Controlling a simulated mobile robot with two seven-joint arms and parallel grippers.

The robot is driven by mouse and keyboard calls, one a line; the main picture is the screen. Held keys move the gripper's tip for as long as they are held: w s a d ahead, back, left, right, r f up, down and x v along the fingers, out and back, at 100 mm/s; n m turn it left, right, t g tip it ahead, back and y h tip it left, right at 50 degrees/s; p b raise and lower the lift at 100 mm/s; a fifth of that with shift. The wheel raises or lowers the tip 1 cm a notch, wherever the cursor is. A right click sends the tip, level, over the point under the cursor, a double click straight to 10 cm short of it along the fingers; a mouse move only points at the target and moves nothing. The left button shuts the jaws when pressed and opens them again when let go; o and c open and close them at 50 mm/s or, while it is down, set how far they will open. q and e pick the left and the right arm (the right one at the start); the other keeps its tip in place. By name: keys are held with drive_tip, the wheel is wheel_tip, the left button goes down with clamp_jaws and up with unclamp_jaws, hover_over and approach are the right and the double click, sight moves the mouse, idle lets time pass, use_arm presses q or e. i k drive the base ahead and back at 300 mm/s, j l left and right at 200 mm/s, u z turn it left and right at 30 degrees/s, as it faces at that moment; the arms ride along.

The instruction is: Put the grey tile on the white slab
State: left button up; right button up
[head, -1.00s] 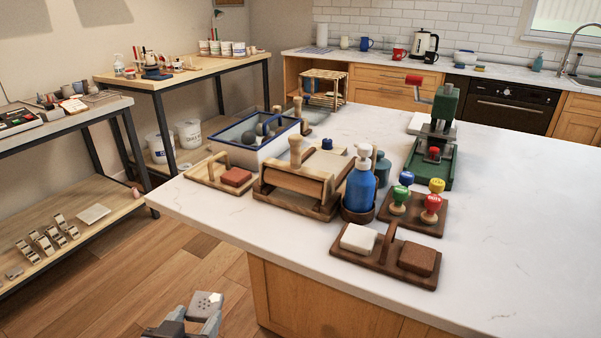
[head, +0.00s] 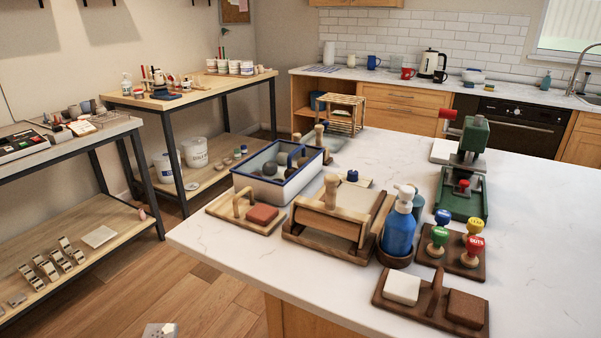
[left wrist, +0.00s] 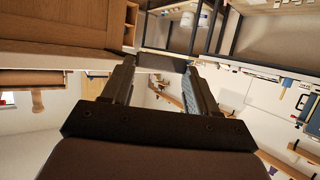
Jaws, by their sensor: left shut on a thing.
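The grey tile (head: 160,330) shows at the bottom edge of the head view, pale with small dark marks and mostly cut off. My left gripper (left wrist: 160,68) is shut on it in the left wrist view, where the tile (left wrist: 162,62) is a dark grey edge between the fingertips. A flat white slab (head: 99,237) lies on the lower shelf at the left. My right gripper is not in view.
The white counter (head: 215,240) holds a wooden roller press (head: 325,222), a blue-rimmed tub (head: 250,186), a blue bottle (head: 399,232), stamps and a block tray (head: 380,296). Several metal pieces stand on the low shelf (head: 75,275) beside the slab. Wooden floor lies between.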

sight(455, 150)
drive_tip(key=i+j+u, duration=0.15)
drive_tip(key=u, duration=0.25)
drive_tip(key=i+j+u, duration=0.2)
drive_tip(key=u, duration=0.2)
drive_tip(key=i+j+u, duration=0.25)
drive_tip(key=u, duration=0.15)
drive_tip(key=i+j+u, duration=0.1)
drive_tip(key=i+u, duration=0.15)
drive_tip(key=u, duration=0.15)
drive_tip(key=i+j+u, duration=0.15)
drive_tip(key=i, duration=0.7)
drive_tip(key=i+z, duration=0.3)
drive_tip(key=i+j+z, duration=0.15)
drive_tip(key=i+z, duration=1.4)
drive_tip(key=i+l+z, duration=0.1)
drive_tip(key=z, duration=0.3)
drive_tip(key=i+z, duration=0.25)
drive_tip(key=i, duration=0.2)
drive_tip(key=i+z, duration=0.25)
drive_tip(key=i, duration=0.25)
drive_tip(key=i+z, duration=0.1)
drive_tip(key=i, duration=0.85)
